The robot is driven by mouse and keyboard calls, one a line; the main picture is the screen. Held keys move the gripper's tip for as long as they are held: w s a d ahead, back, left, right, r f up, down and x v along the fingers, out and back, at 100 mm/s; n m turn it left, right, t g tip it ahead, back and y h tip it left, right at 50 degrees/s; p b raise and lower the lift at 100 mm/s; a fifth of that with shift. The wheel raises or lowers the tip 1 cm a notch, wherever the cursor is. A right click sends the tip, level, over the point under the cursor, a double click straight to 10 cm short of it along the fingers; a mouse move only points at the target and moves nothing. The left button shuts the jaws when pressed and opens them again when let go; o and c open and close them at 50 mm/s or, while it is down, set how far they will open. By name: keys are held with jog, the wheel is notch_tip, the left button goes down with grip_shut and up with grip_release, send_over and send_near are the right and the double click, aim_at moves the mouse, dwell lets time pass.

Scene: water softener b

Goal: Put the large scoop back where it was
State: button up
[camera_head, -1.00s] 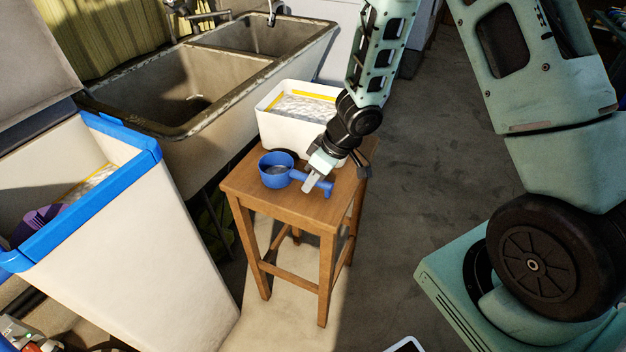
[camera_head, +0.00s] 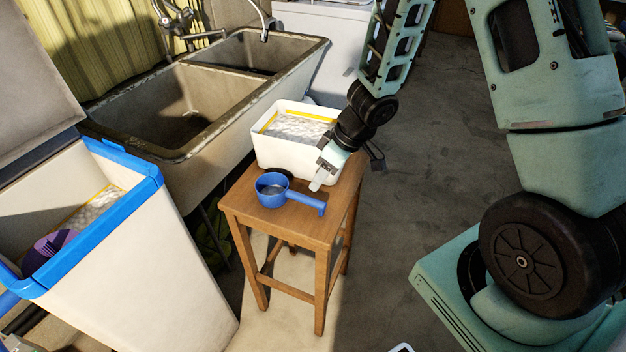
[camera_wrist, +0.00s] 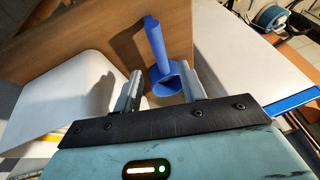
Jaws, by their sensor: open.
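The large scoop (camera_head: 271,190) is blue, with a round cup and a straight handle. It stands on the wooden stool (camera_head: 308,229) with its handle pointing to the lower right. My gripper (camera_head: 317,185) is open and empty, above and behind the handle and apart from it. In the wrist view the scoop (camera_wrist: 156,40) shows beyond my open gripper (camera_wrist: 162,82), and its cup is partly hidden by the right finger. A purple scoop (camera_head: 50,248) lies inside the blue-rimmed bin (camera_head: 123,213) at the left.
A white tub (camera_head: 285,158) of pale granules with a yellow strip stands at the back of the stool, close to my gripper. A double stone sink (camera_head: 170,140) is behind. The bin's lid (camera_head: 35,75) is raised. Bare floor (camera_head: 400,240) lies right of the stool.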

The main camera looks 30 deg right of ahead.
jog(key=s+a+r+t+h+p, duration=0.1)
jog(key=s+a+r+h, duration=0.15)
jog(key=r, duration=0.45)
jog(key=s+a+r+t+h, duration=0.1)
jog(key=a+r, duration=0.3)
jog(key=r, duration=0.2)
jog(key=s+a+r+g, duration=0.2)
jog(key=s+a, duration=0.2)
jog(key=s, duration=0.5)
jog(key=s+a+r+g, duration=0.2)
jog(key=s+a+r, duration=0.1)
jog(key=s, duration=0.7)
jog(key=shift+a+n, duration=0.35)
jog(key=shift+n, duration=0.05)
jog(key=shift+w+r, duration=0.1)
jog(key=shift+r, duration=0.05)
